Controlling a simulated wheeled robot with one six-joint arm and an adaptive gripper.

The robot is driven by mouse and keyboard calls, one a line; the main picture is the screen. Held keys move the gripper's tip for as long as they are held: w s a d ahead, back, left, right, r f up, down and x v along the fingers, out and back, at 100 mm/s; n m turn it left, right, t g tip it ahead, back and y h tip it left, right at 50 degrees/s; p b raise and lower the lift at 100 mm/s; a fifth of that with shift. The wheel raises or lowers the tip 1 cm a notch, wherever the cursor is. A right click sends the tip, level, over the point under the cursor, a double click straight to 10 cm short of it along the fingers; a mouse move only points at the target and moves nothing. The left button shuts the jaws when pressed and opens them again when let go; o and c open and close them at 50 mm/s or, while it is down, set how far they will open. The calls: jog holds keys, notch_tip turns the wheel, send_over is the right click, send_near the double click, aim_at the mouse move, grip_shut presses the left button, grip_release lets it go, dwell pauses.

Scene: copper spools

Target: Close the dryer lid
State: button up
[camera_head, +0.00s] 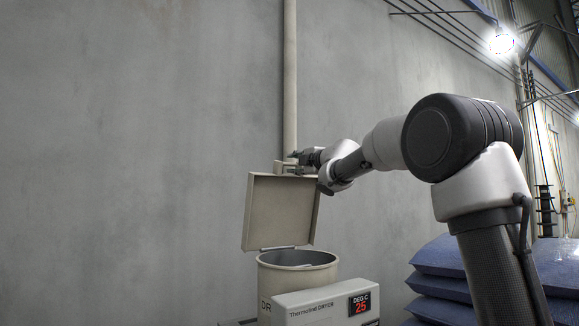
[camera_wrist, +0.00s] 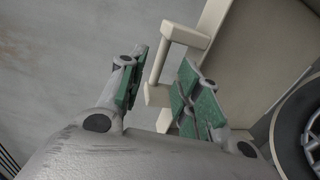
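The beige square dryer lid (camera_head: 280,212) stands open and nearly upright on its hinge above the round dryer drum (camera_head: 297,258). A handle (camera_head: 279,167) sticks up at the lid's top edge. My gripper (camera_head: 298,158) is at that handle, reaching in from the right. In the wrist view, its two green-padded fingers are apart, with the lid's handle (camera_wrist: 161,62) between them. Gaps show on both sides of the handle, so the gripper is open. The lid (camera_wrist: 240,50) also shows at the upper right there. Contact at the fingertips is hard to tell.
The dryer's control box (camera_head: 325,304) with a red "25" display stands in front of the drum. Blue sacks (camera_head: 450,272) are stacked at the right. A vertical pipe (camera_head: 290,80) runs up the grey wall behind the lid. The space left of the lid is clear.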

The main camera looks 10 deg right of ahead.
aim_at(289, 164)
jog(key=x, duration=0.5)
jog(key=shift+c, duration=0.4)
grip_shut()
